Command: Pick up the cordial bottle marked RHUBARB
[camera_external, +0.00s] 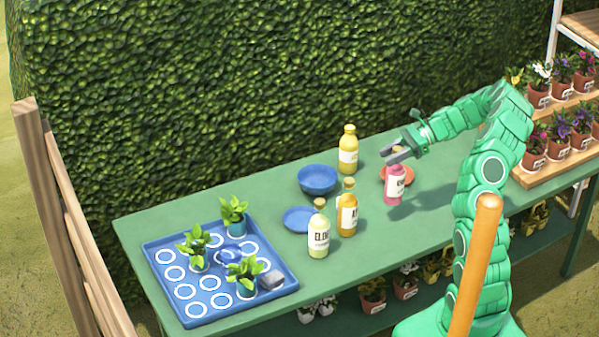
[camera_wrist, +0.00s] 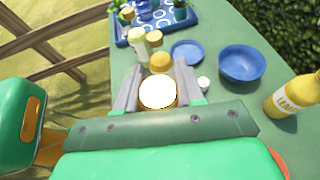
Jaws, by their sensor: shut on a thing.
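A pink bottle (camera_external: 394,190) with a white label is held upright below my gripper (camera_external: 398,153). The label's lettering is too small and partly turned to read surely. In the wrist view, my gripper (camera_wrist: 158,80) has its two grey fingers on either side of the bottle's bright, pale top (camera_wrist: 157,93). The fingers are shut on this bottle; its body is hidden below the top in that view. I cannot tell surely whether its base touches the table.
A yellow lemon bottle (camera_external: 348,150), an amber bottle (camera_external: 347,209) and a pale elderflower bottle (camera_external: 319,232) stand nearby. A blue bowl (camera_external: 317,180), a blue plate (camera_external: 299,219) and a reddish dish (camera_external: 408,175) lie on the green table (camera_external: 440,177). A blue plant tray (camera_external: 187,314) is left.

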